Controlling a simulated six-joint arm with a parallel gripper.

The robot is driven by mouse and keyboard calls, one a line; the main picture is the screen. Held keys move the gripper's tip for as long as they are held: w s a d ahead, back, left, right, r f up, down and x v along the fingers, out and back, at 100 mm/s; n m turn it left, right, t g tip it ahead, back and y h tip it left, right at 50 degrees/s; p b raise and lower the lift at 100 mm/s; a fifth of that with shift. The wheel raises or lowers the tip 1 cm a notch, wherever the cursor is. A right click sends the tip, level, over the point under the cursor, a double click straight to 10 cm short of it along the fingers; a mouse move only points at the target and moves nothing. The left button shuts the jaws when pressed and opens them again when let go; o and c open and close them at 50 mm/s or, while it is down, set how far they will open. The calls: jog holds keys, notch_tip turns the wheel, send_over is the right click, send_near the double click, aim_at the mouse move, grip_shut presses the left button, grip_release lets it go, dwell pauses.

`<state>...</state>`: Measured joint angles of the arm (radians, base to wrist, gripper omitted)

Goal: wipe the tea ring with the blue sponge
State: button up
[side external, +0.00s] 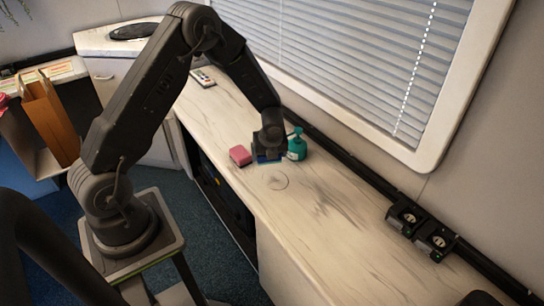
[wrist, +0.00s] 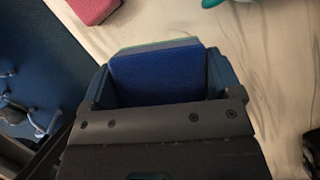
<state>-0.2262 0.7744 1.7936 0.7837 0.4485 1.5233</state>
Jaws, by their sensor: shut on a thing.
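The blue sponge (wrist: 157,76) is between the fingers of my gripper (wrist: 160,88) in the wrist view, with a paler layer along its far edge. In the side view my gripper (side external: 268,154) is low at the counter, and only a little of the blue sponge (side external: 268,159) shows beneath it. I cannot tell whether the sponge touches the counter. The tea ring (side external: 277,182) is a faint dark circle on the pale counter, just in front of my gripper. I cannot make out the ring in the wrist view.
A pink sponge (side external: 240,155) lies close to the left of my gripper. A teal pump bottle (side external: 297,146) stands close to its right. A remote (side external: 203,78) lies farther back on the counter (side external: 330,220). The counter is clear around the ring and to its right.

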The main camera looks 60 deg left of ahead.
aim_at(271, 173)
jog(key=m, duration=0.1)
jog(key=a+m+t, duration=0.1)
jog(key=m+h, duration=0.1)
jog(key=m, duration=0.1)
jog(key=shift+w+a, duration=0.3)
jog(key=shift+a, duration=0.05)
jog(key=shift+f, duration=3.65)
jog(key=shift+w+d+f, duration=0.1)
jog(key=shift+d+f, duration=0.15)
jog(key=shift+c, duration=0.3)
jog(key=shift+d+f, duration=0.1)
jog(key=shift+d, duration=3.7)
jog(key=shift+a, duration=4)
jog(key=shift+w, duration=0.1)
jog(key=shift+d, duration=4.15)
jog(key=shift+a, duration=4.3)
jog(key=shift+d+r, duration=0.1)
jog(key=shift+r, duration=4)
